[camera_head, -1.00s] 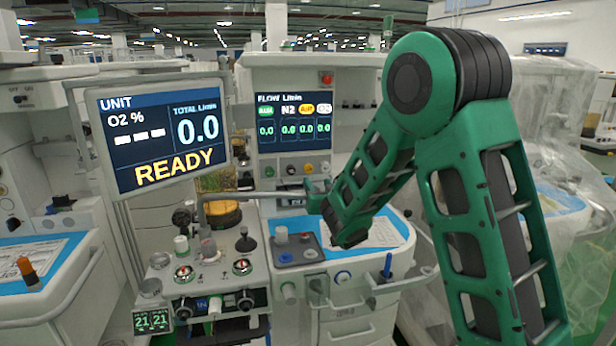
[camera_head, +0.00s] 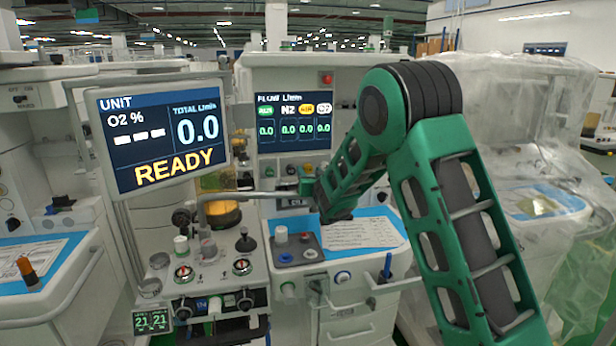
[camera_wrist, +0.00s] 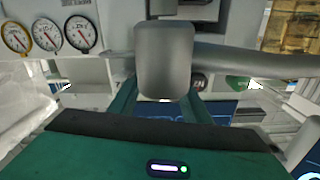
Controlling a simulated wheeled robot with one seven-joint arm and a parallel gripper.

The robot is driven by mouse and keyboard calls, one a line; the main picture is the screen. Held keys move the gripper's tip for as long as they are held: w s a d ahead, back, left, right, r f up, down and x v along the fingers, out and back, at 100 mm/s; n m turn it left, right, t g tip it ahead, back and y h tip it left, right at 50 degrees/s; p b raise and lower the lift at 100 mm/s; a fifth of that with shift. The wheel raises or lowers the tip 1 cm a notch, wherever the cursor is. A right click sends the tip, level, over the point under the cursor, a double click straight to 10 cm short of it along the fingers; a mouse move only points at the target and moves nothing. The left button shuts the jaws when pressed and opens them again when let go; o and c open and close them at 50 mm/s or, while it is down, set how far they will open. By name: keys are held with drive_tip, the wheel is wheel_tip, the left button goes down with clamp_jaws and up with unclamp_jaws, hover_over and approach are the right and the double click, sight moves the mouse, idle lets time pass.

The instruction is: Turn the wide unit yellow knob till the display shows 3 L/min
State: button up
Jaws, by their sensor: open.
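The flow screen (camera_head: 293,122) reads 0.0 in each of its columns, one with a yellow label. A small yellow knob (camera_head: 308,169) shows under that screen, in a row with a green and a dark knob. My gripper (camera_head: 304,189) is just below this row, seen small and partly hidden by my arm. In the wrist view my gripper (camera_wrist: 162,101) is open, its green fingers apart behind a grey block (camera_wrist: 163,60) that hides the middle. I cannot make out the yellow knob there. The unit screen (camera_head: 160,137) reads total 0.0 L/min and READY.
A grey horizontal tube (camera_head: 240,196) runs close to my gripper; a grey tube (camera_wrist: 265,61) also crosses the wrist view at right. Round gauges (camera_wrist: 47,34) are at upper left there. A worktop with a paper sheet (camera_head: 362,233) lies below my arm. Plastic-wrapped equipment (camera_head: 530,150) stands at right.

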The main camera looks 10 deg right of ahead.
drive_tip(key=shift+c, duration=0.3)
drive_tip(key=c, duration=1)
drive_tip(key=shift+a, duration=0.2)
drive_tip(key=shift+d, duration=0.1)
drive_tip(key=shift+n, duration=0.4)
drive_tip(key=shift+d+n, duration=0.15)
drive_tip(key=shift+n, duration=2.45)
